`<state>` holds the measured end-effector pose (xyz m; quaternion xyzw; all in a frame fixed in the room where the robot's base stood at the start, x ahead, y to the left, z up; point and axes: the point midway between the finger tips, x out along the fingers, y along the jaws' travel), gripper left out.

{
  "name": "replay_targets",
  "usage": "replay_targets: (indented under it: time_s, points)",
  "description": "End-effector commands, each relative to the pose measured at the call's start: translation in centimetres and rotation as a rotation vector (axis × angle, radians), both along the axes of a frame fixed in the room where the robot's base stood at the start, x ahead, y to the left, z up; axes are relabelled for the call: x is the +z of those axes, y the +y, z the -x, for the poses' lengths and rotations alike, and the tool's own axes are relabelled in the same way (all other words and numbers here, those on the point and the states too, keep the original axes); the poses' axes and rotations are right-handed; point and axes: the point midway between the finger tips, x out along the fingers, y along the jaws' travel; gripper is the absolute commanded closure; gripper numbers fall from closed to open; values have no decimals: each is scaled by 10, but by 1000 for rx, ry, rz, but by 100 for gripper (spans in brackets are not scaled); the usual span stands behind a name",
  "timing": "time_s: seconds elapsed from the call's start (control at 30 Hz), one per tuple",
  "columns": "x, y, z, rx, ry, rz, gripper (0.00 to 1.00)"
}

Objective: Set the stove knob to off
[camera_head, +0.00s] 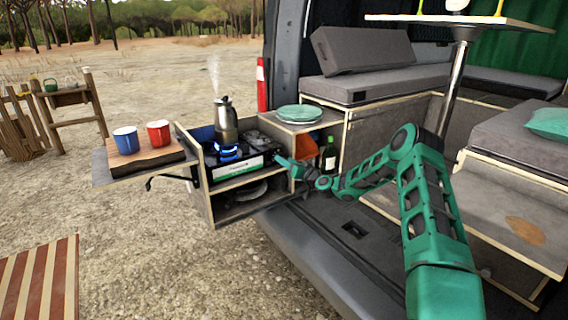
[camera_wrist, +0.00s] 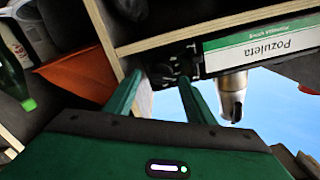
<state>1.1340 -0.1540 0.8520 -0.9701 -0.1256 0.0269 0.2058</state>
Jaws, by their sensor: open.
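The camping stove (camera_head: 240,167) sits on the upper shelf of the slide-out unit, with a white and green front panel. A blue flame (camera_head: 228,152) burns under a steaming metal pot (camera_head: 226,122) on its left burner. My gripper (camera_head: 280,161) is at the right end of the stove front. In the wrist view, which is upside down, its two green fingers stand apart (camera_wrist: 160,80) with dark stove parts beyond them. The panel (camera_wrist: 262,44) is to their right. I cannot clearly make out the knob or its angle; it is dark or hidden there.
A shelf edge (camera_wrist: 195,32) runs close to the fingers. Red (camera_head: 158,133) and blue mugs (camera_head: 125,140) stand on the left side board.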

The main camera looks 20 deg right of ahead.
Motion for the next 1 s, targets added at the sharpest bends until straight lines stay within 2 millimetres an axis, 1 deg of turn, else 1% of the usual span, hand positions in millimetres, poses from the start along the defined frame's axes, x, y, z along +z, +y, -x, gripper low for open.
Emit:
replay_targets:
  time_s: [0.03, 0.17, 0.47, 0.5, 0.57, 0.6, 0.63, 0.87, 1.0]
  points:
    - [0, 2, -4, 1, 0, 0, 51]
    - [0, 4, -11, 0, 1, -1, 51]
    - [0, 4, -13, 0, 1, -1, 51]
    - [0, 4, -13, 0, 1, -1, 60]
    - [0, 4, -12, 0, 1, -1, 75]
    - [0, 4, -12, 0, 1, -1, 84]
    - [0, 4, -13, 0, 1, -1, 91]
    - [0, 3, -13, -1, 3, -7, 92]
    - [-1, 2, -13, -2, 11, -40, 92]
